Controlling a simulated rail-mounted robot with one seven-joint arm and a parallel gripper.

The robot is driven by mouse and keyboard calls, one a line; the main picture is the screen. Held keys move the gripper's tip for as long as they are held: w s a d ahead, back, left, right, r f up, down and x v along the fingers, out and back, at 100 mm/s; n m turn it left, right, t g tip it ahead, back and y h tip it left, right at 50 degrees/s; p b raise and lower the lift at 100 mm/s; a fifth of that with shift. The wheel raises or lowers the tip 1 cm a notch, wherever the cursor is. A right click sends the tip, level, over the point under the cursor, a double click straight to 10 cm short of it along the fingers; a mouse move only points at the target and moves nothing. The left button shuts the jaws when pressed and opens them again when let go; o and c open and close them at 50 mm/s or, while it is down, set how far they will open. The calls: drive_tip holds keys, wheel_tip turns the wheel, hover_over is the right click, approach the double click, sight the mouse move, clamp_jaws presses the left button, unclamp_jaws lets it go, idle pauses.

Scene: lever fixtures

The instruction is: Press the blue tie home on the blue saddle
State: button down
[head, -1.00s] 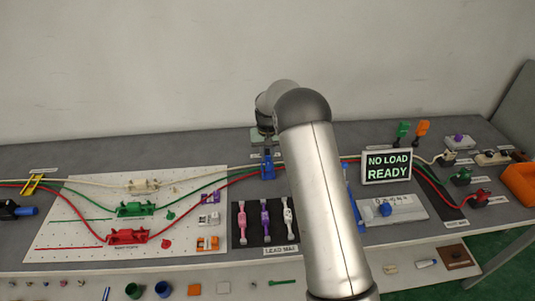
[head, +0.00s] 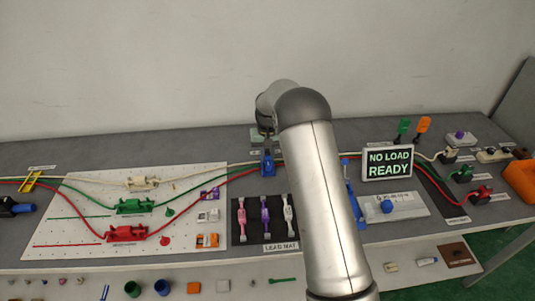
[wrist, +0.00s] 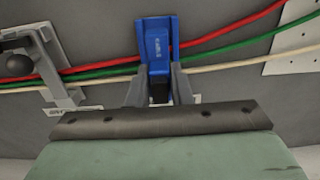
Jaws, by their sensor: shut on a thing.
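The blue saddle (wrist: 170,28) shows in the wrist view as an upright blue fixture at the back of the table. The red, green and cream cables run to it from both sides. The blue tie (wrist: 157,46), a block with small lettering, lies within the saddle between its side walls; I cannot tell how deep it sits. My gripper (wrist: 159,88) has its grey fingers on either side of the tie's near, dark end and is shut on it. In the head view the blue saddle (head: 267,167) shows just below my gripper (head: 266,140), left of my arm.
A grey clamp with a black knob (wrist: 16,65) stands left of the saddle in the wrist view. A white pegboard (head: 80,190) with coloured holders lies left, a dark lead mat (head: 251,233) in front. A sign (head: 388,165) reading "NO LOAD READY" stands right.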

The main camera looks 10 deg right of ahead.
drive_tip(key=shift+f, duration=0.15)
drive_tip(key=shift+f+b, duration=0.45)
idle(0.4)
drive_tip(key=c, duration=0.7)
unclamp_jaws()
drive_tip(key=shift+c, duration=0.2)
drive_tip(key=shift+r, duration=0.1)
drive_tip(key=shift+r+p, duration=1.7)
drive_tip(key=shift+r, duration=1.7)
drive_tip(key=shift+r, duration=0.1)
